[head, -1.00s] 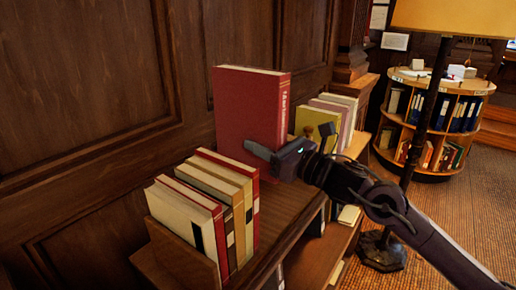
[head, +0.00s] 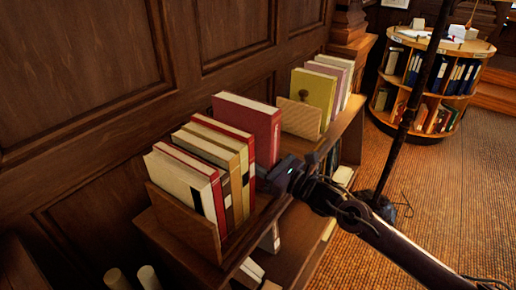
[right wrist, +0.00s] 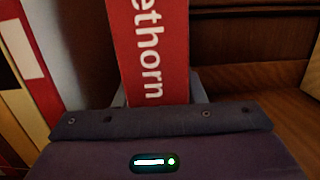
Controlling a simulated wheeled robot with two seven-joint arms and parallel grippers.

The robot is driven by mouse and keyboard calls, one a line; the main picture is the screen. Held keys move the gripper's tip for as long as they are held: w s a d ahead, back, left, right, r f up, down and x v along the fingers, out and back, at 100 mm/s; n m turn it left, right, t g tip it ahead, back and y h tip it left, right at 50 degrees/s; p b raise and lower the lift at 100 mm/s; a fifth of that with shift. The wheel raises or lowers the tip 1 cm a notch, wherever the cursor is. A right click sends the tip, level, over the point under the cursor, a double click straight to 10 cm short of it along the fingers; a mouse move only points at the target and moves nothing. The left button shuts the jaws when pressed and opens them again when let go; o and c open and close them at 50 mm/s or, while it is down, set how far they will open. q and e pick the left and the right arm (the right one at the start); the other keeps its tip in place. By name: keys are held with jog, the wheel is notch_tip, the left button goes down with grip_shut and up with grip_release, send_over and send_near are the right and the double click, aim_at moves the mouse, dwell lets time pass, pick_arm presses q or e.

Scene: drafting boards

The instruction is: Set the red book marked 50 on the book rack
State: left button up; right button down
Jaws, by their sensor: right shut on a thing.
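The large red book (head: 248,112) stands upright at the right end of a row of books on the wooden book rack (head: 180,222). Its spine fills the middle of the right wrist view (right wrist: 155,45), with white letters ending in "ethorn"; no 50 is readable. My right gripper (head: 266,178) is shut on the lower spine of this book. The book's bottom edge is hidden, so I cannot tell whether it touches the rack's base. My left gripper is not in view.
Several cream, tan and red-spined books (head: 205,165) stand close left of the red book. A wooden divider (head: 299,118) with yellow and pink books is behind on the right. A dark lamp pole (head: 425,85) rises at right. Panelled wall lies behind.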

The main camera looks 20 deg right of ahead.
jog(key=shift+f, duration=0.3)
jog(key=shift+f, duration=0.2)
jog(key=c, duration=0.9)
grip_release()
jog(key=shift+s+f, duration=0.1)
jog(key=shift+f, duration=0.05)
